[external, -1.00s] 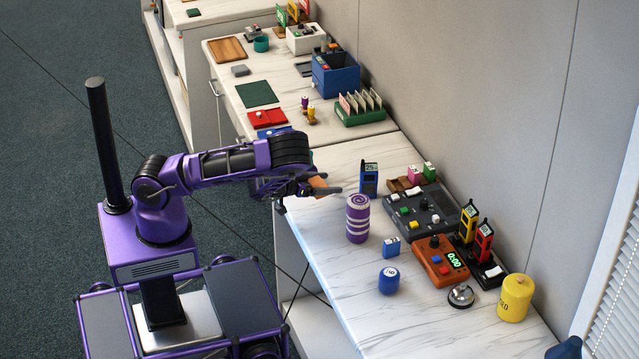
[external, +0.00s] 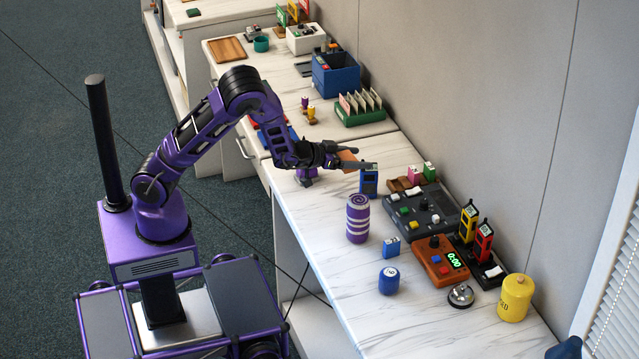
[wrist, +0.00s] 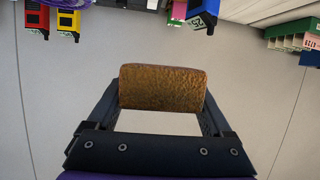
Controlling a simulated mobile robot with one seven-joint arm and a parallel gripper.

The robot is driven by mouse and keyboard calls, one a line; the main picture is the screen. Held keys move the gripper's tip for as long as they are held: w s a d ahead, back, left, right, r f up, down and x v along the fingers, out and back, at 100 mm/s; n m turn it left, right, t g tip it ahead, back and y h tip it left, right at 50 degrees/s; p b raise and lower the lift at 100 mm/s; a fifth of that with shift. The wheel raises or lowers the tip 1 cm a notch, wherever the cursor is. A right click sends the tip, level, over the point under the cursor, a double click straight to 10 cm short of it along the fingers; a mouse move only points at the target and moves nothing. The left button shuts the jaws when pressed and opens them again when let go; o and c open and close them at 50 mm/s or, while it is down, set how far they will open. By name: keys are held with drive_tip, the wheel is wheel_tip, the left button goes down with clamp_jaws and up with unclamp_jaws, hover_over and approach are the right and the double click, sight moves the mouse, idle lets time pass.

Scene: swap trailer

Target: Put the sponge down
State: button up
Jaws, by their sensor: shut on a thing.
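The sponge (external: 347,156) is an orange-brown block between the fingers of my gripper (external: 360,158) in the external view. In the wrist view the brown sponge (wrist: 162,87) fills the space between the two dark fingers, and my gripper (wrist: 162,95) is shut on it. The gripper reaches out level above the white marble counter (external: 325,215), near its far left part. The sponge is in the air, apart from the counter. It is just above and left of the blue handheld device (external: 369,181) in the picture.
A purple striped cylinder (external: 358,218) stands in front of the blue device. A grey control panel (external: 424,211), an orange timer box (external: 440,261), a blue pot (external: 389,280) and a yellow canister (external: 515,297) stand farther right. The counter's front left strip is bare.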

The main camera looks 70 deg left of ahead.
drive_tip(key=w+d+r+m+h, duration=0.15)
drive_tip(key=d+r, duration=0.25)
drive_tip(key=r, duration=0.4)
drive_tip(key=s+f+m+h, duration=0.2)
drive_tip(key=s+m+h, duration=0.15)
drive_tip(key=s, duration=0.45)
drive_tip(key=w+a+f+m+g+h+b, duration=0.1)
drive_tip(key=w+f+m+g+h+b, duration=0.15)
drive_tip(key=w, duration=0.55)
drive_tip(key=w+a+f+m+g+h+b, duration=0.1)
drive_tip(key=w+a+f+m+h+b, duration=0.2)
drive_tip(key=w, duration=0.6)
drive_tip(key=w+a+f+b, duration=0.1)
drive_tip(key=w+a+f, duration=0.15)
drive_tip(key=a, duration=0.45)
drive_tip(key=w+a+f+b, duration=0.1)
drive_tip(key=w+a+f, duration=0.1)
drive_tip(key=a+f, duration=0.35)
drive_tip(key=shift+h, duration=0.25)
drive_tip(key=f, duration=0.2)
drive_tip(key=a+f+b, duration=0.1)
drive_tip(key=f, duration=0.2)
drive_tip(key=a+f, duration=0.1)
drive_tip(key=f, duration=0.2)
drive_tip(key=shift+w, duration=0.15)
